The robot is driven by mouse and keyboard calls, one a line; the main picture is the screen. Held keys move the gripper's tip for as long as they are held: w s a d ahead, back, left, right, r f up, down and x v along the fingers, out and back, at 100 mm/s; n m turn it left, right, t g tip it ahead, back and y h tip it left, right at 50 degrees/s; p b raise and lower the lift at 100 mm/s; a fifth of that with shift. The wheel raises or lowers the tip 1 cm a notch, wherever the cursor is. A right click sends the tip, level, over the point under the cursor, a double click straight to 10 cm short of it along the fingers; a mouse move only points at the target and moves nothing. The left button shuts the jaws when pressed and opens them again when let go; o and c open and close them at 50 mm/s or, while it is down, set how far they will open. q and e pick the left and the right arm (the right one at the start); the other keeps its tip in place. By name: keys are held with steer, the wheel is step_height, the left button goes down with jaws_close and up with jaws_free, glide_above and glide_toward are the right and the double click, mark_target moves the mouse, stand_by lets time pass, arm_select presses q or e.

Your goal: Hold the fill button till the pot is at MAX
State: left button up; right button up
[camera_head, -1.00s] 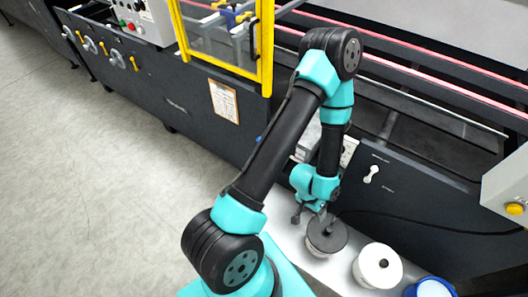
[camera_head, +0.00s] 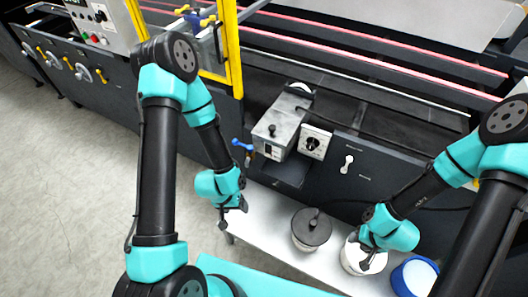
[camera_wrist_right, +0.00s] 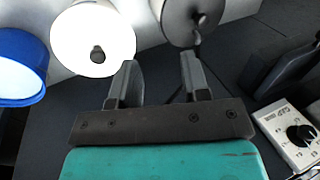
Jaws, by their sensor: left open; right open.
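No fill button or MAX mark can be made out. A pot with a dark lid (camera_head: 312,228) stands on the white shelf; it also shows in the right wrist view (camera_wrist_right: 188,18). A white pot (camera_head: 350,252) with a dark knob stands to its right; its pale top shows in the right wrist view (camera_wrist_right: 92,38). My right gripper (camera_head: 371,254) is open and empty, over the white pot in the head view; its fingers show in the wrist view (camera_wrist_right: 158,78). My left gripper (camera_head: 232,214) is open and empty, left of the dark-lidded pot near the shelf's left end.
A blue container (camera_head: 412,277) with white inside stands right of the white pot. Behind the shelf (camera_head: 268,222) are a grey metal box (camera_head: 278,125), a dial panel (camera_head: 314,143) and a blue-handled fitting (camera_head: 242,146). A yellow frame (camera_head: 232,50) rises behind my left arm.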

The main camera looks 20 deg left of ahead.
jaws_close()
stand_by(0.5)
stand_by(1.4)
